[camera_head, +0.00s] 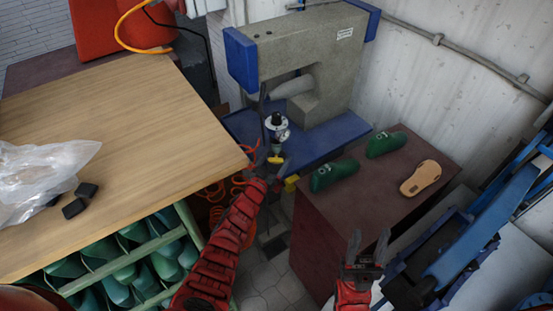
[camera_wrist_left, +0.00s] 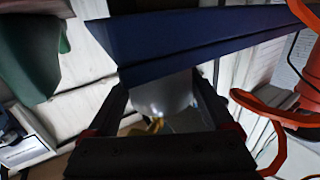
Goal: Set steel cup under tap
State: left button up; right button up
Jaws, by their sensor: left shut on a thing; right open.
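My left gripper (camera_head: 268,166) reaches in front of the blue-and-grey machine, near its blue base. In the left wrist view my left gripper (camera_wrist_left: 160,105) is shut on a pale, shiny, rounded thing, which looks like the steel cup (camera_wrist_left: 162,92). The fingers hide its sides, and a small yellow part shows just below it. In the head view the cup is too small and covered to make out well. I cannot pick out a tap with certainty. My right gripper (camera_head: 366,252) is open and empty, in front of the dark red cabinet.
The machine (camera_head: 325,40) stands at the back on a blue base (camera_head: 235,124). Two green shoe forms (camera_head: 335,175) and a tan sole (camera_head: 420,178) lie on the dark red cabinet (camera_head: 375,205). A wooden table (camera_head: 130,130) with a plastic bag (camera_head: 45,175) fills the left.

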pick_arm(q)
jog(key=shift+f, duration=0.3)
dwell(0.5)
jog(key=o, duration=1.3)
jog(key=shift+c, duration=0.2)
